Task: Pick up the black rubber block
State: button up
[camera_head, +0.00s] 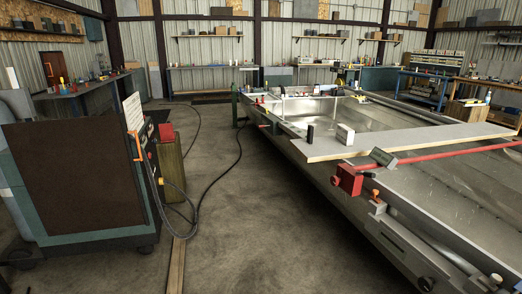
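A small black upright block (310,134), which looks like the black rubber block, stands on the near left end of a pale grey board (410,140). The board lies across the metal hull (290,108). A white block (345,134) stands on the same board, a little to the right of the black one and apart from it. My gripper is not in view, so its state and its place relative to the block do not show.
A red bar (450,151) with a red clamp (347,180) and a grey-green piece (383,157) lies in front of the board. A dark-panelled machine (70,185) stands at left, with cables trailing from it. The concrete floor (255,225) between is mostly clear.

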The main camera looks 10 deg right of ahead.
aim_at(310, 135)
jog(key=i+z, duration=0.25)
jog(key=i, duration=1.7)
jog(key=i+z, duration=0.15)
jog(key=i, duration=0.4)
jog(key=i+j+z, duration=0.15)
jog(key=i, duration=0.35)
jog(key=i+j+z, duration=0.15)
jog(key=i, duration=0.35)
jog(key=i+j+z, duration=0.15)
jog(key=i, duration=0.4)
jog(key=j, duration=0.1)
